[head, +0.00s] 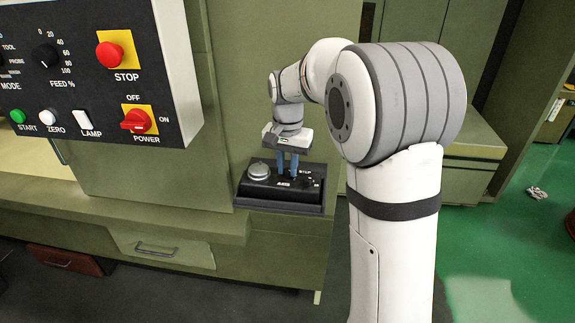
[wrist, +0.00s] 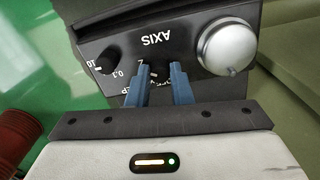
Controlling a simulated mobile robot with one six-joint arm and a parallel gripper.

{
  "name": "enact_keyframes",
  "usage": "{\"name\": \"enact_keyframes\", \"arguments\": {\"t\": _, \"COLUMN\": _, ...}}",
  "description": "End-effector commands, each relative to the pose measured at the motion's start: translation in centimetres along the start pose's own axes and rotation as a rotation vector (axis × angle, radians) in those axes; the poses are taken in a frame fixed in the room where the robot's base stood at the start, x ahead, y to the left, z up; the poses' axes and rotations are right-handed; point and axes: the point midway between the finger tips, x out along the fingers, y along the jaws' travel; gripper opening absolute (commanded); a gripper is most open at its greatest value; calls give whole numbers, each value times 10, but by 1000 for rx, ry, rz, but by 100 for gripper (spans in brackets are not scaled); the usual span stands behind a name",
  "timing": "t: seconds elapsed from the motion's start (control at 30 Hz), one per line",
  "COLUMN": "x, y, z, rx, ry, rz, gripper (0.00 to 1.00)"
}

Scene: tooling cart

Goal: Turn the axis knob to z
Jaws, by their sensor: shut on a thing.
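The axis knob (wrist: 157,68) is a small black knob below the upside-down white AXIS label in the wrist view, on a black control box (head: 262,191). My gripper (wrist: 157,75) has its two blue fingers on either side of the knob and is shut on it. The fingers hide much of the knob, so I cannot tell where its pointer stands. In the head view my gripper (head: 287,176) reaches down onto the box, and the knob is hidden.
A large silver dial (wrist: 227,48) sits right of the fingers in the wrist view, and a black step knob (wrist: 105,60) sits left. In the head view a control panel (head: 95,90) with a red STOP button (head: 109,55) hangs at upper left.

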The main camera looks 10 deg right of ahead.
Motion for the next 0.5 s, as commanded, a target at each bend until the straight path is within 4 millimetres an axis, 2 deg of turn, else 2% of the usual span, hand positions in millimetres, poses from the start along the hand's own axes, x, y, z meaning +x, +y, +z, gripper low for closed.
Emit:
{"name": "enact_keyframes", "arguments": {"t": 0.13, "x": -1, "y": 0, "z": 0, "rx": 0, "ry": 1, "rz": -1, "gripper": 0}}
{"name": "enact_keyframes", "arguments": {"t": 0.17, "x": -1, "y": 0, "z": 0, "rx": 0, "ry": 1, "rz": -1, "gripper": 22}}
{"name": "enact_keyframes", "arguments": {"t": 0.4, "x": 0, "y": 0, "z": 0, "rx": -1, "ry": 0, "rz": -1, "gripper": 41}}
{"name": "enact_keyframes", "arguments": {"t": 0.5, "x": 0, "y": 0, "z": 0, "rx": -1, "ry": 0, "rz": 0, "gripper": 41}}
